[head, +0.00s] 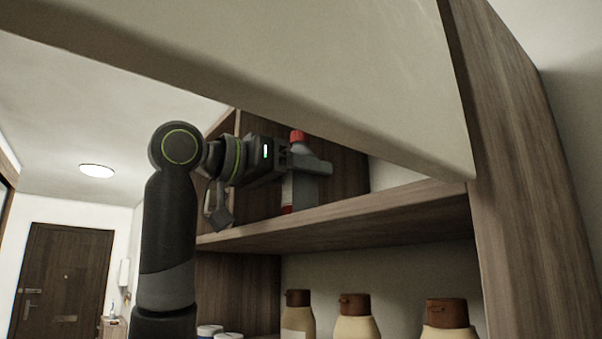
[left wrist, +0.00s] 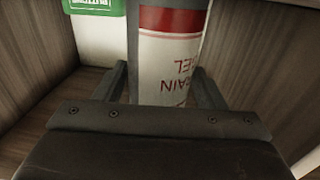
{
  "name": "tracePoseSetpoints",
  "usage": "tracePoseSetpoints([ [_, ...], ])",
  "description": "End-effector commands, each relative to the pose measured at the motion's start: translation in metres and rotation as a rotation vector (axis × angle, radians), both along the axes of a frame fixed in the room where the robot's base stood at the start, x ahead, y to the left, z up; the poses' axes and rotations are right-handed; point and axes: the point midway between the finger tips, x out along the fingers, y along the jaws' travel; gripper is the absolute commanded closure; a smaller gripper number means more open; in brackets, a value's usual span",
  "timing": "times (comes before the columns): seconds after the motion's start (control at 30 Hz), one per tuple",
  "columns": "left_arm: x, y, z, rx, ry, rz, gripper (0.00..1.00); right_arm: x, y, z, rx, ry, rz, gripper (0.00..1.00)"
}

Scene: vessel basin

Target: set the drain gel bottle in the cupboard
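The drain gel bottle (head: 287,192) is grey with a red cap and a red-and-white label. It is upright inside the upper compartment of the wooden cupboard (head: 345,212). Its base is at or just above the shelf; I cannot tell whether it touches. My left gripper (head: 308,165) reaches in from the left, with its fingers around the bottle's upper body. In the left wrist view the bottle (left wrist: 170,60) sits between the two fingers (left wrist: 162,88), which look closed against its sides. The label shows upside down there. My right gripper is not in view.
A pale raised panel (head: 330,70) hangs over the compartment. Several brown-capped bottles (head: 357,326) and white-lidded jars (head: 212,330) stand on the lower shelf. A white item with a green label (left wrist: 92,6) is beyond the bottle. The shelf right of the gripper looks clear.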

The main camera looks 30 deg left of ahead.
Motion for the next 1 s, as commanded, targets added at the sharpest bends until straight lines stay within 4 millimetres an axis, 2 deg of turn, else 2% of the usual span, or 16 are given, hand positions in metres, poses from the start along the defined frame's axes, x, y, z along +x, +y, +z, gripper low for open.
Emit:
tracePoseSetpoints([
  [0.3, 0.000, 0.000, 0.001, 0.000, 0.000, 0.000, 0.29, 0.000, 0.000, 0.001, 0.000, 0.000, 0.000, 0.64],
  [0.43, 0.000, 0.000, 0.007, 0.000, 0.000, 0.000, 0.29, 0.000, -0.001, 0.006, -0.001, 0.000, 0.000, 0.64],
  [0.57, -0.020, 0.011, 0.001, -0.001, -0.004, 0.002, 0.29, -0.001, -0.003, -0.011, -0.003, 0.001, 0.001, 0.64],
  [0.7, -0.049, 0.026, 0.000, -0.002, -0.004, 0.003, 0.29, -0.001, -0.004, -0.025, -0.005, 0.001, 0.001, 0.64],
  [1.0, -0.096, 0.050, 0.003, -0.001, -0.002, 0.001, 0.29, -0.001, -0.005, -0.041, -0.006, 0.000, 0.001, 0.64],
])
